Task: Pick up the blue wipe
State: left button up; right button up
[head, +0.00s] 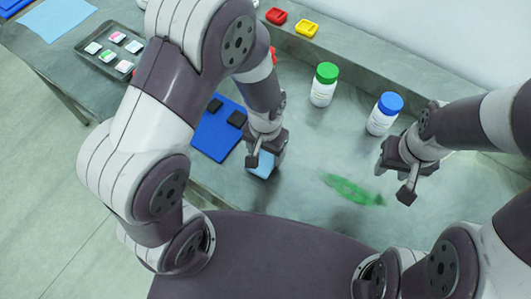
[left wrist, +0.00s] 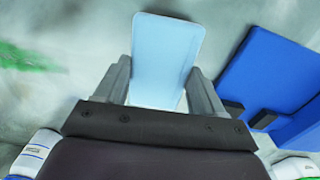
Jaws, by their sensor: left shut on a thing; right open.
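The light blue wipe (head: 263,166) is below my left gripper (head: 265,152) at the middle of the steel table. In the left wrist view the wipe (left wrist: 167,50) stands up between the two fingers of my left gripper (left wrist: 160,85), which is shut on it. I cannot tell whether its lower edge touches the table. My right gripper (head: 394,178) is open and empty, to the right of a green smear (head: 352,190) on the table. The smear also shows at the left edge of the left wrist view (left wrist: 22,60).
A blue mat (head: 210,138) with black blocks lies left of the wipe. A green-capped bottle (head: 322,88) and a blue-capped bottle (head: 382,116) stand behind. Red (head: 276,16) and yellow (head: 306,28) pieces lie on the back ledge. A tray (head: 90,50) is at far left.

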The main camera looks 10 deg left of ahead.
pick_arm(q)
notch_tip(320, 180, up, 2)
jog(key=s+d+r, duration=0.6)
jog(key=d, duration=0.4)
jog(key=shift+r+b, duration=0.35)
jog(key=shift+r, duration=0.05)
